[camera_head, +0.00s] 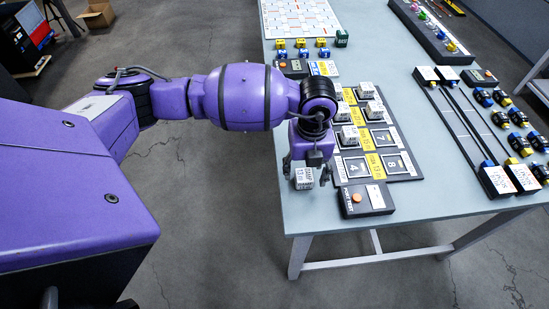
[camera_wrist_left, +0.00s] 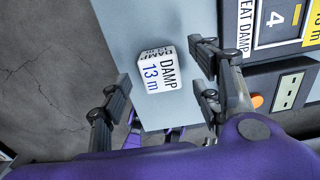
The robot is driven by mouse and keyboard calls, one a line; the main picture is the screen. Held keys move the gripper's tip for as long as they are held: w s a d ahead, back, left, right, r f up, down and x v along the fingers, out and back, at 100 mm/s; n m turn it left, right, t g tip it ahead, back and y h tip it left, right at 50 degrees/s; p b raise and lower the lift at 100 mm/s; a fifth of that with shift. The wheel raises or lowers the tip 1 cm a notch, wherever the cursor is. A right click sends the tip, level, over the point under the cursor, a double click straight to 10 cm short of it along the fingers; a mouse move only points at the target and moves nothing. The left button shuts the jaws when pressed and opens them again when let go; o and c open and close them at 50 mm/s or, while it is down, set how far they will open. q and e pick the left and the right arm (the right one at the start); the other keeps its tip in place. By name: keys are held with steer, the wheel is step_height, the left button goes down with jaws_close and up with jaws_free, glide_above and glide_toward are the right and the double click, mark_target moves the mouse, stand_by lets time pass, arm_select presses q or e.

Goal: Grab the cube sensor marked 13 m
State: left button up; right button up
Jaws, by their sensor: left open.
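The white cube sensor marked DAMP 13 m (camera_head: 304,181) is near the table's left edge, below my left gripper. In the left wrist view the cube (camera_wrist_left: 157,72) shows its label clearly, with bare table around it. My left gripper (camera_head: 306,172) points down over the cube and is open. In the left wrist view its fingers (camera_wrist_left: 160,88) stand apart on either side of the cube, with visible gaps. I cannot tell exactly how far the fingertips are above the table. My right gripper is not in view.
A dark board (camera_head: 404,168) with numbered slots, yellow labels and several white cubes lies just right of the gripper. A dark box with an orange button (camera_head: 379,199) sits in front of it. The table's middle (camera_head: 440,140) is clear. Rails and small sensors stand farther right.

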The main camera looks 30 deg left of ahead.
arm_select(q)
step_height(320, 180, down, 2)
steer(key=shift+f, duration=0.2)
steer(key=shift+r, duration=0.1)
steer(key=c, duration=1.2)
